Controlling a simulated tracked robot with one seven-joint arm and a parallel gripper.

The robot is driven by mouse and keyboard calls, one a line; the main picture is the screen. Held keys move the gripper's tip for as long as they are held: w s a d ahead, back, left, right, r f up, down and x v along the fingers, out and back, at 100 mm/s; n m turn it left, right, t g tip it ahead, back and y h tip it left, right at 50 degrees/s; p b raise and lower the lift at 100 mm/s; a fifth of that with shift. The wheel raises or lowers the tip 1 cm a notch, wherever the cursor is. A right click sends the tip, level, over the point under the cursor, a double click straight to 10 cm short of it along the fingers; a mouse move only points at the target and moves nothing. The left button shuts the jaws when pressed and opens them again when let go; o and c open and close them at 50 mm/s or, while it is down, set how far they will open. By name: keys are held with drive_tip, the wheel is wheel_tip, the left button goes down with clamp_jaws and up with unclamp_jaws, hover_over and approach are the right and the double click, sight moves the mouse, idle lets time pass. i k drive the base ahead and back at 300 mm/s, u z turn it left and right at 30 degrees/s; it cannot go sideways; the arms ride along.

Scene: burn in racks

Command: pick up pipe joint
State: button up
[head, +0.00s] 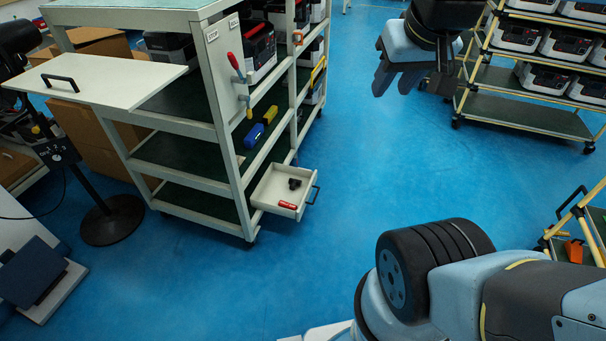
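A small black piece (294,184), which looks like the pipe joint, lies in the open white drawer (267,198) low on the grey rack. A red object (288,205) lies beside it, nearer the drawer's front. The end of my arm, with what looks like my gripper (400,78), is at the upper right, well apart from the drawer and to its right in the picture. Its grey finger-like parts point downward. Whether they are apart or closed is unclear, and no held object shows.
A white panel (95,78) juts out left. A black stand (112,220) is at left. Another rack (520,112) is at upper right. The blue floor between is clear.

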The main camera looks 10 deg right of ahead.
sight(294, 183)
drive_tip(key=i, duration=0.6)
drive_tip(key=u, duration=0.05)
drive_tip(key=k, duration=0.7)
drive_tip(key=z, duration=1.5)
drive_tip(key=i, duration=1.75)
drive_tip(key=z, duration=0.05)
